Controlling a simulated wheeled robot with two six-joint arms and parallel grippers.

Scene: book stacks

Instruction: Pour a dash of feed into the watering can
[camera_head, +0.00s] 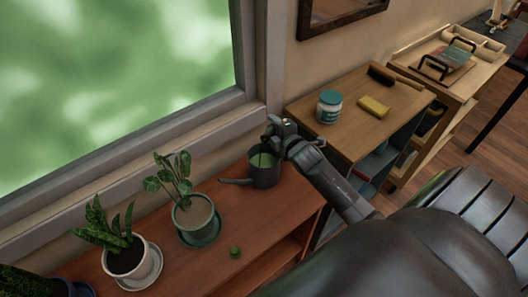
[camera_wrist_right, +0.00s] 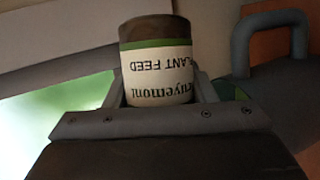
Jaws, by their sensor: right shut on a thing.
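The dark grey watering can (camera_head: 264,176) stands on the reddish wooden shelf by the window, its spout pointing left. Pale green shows inside its opening. My right gripper (camera_head: 278,132) is over the can's back right rim. In the right wrist view it is shut on the plant feed bottle (camera_wrist_right: 158,62), which has a cream label, green band and brown end; the lettering reads upside down there. In the head view the bottle is mostly hidden by the gripper, and I cannot tell whether feed is flowing. A grey handle (camera_wrist_right: 240,45), probably the can's, shows beside it. My left gripper is out of view.
A small green cap (camera_head: 235,252) lies on the shelf (camera_head: 262,223). Potted plants (camera_head: 196,215) stand along its left part. A jar (camera_head: 329,107) and a yellow block (camera_head: 374,107) sit on the cabinet (camera_head: 350,138) at right.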

